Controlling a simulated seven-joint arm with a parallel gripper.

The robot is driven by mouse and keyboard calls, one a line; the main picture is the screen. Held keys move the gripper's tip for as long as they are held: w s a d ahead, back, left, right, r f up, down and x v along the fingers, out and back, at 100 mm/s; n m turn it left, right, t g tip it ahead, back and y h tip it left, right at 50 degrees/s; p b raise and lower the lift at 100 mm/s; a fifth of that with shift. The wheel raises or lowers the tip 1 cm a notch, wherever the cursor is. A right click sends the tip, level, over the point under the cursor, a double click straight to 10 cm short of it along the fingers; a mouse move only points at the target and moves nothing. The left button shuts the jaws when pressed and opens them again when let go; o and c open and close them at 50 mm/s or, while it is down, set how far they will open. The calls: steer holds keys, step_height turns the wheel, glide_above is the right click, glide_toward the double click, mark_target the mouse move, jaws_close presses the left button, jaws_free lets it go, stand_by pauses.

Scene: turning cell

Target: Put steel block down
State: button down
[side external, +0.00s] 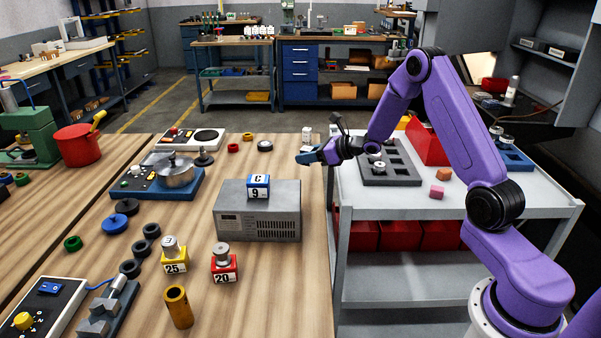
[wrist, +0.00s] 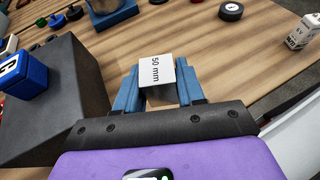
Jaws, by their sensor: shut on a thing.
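The steel block (wrist: 156,71) is a pale, square-faced block marked "50 mm". In the wrist view it sits between the two blue fingers of my gripper (wrist: 157,88), which is shut on it. In the side view my gripper (side external: 310,156) is over the right part of the wooden bench (side external: 290,272), beyond the grey instrument box. The fingers largely hide the block there. I cannot tell for sure whether the block touches the bench top or is above it.
The grey instrument box (side external: 257,224) with a blue "C 9" block (side external: 258,187) on top stands close by; it fills the left of the wrist view. A small white box (wrist: 301,34) and a black disc (wrist: 231,12) stand farther off. Bare wood lies between them.

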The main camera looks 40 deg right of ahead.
steer(key=w+f, duration=0.2)
steer(key=f, duration=0.1)
steer(key=w+f, duration=0.1)
steer(key=shift+w+d+f, duration=0.2)
steer(key=shift+w+d, duration=0.15)
steer(key=shift+f, duration=1.6)
steer(key=shift+f, duration=0.6)
steer(key=c, duration=0.7)
jaws_free()
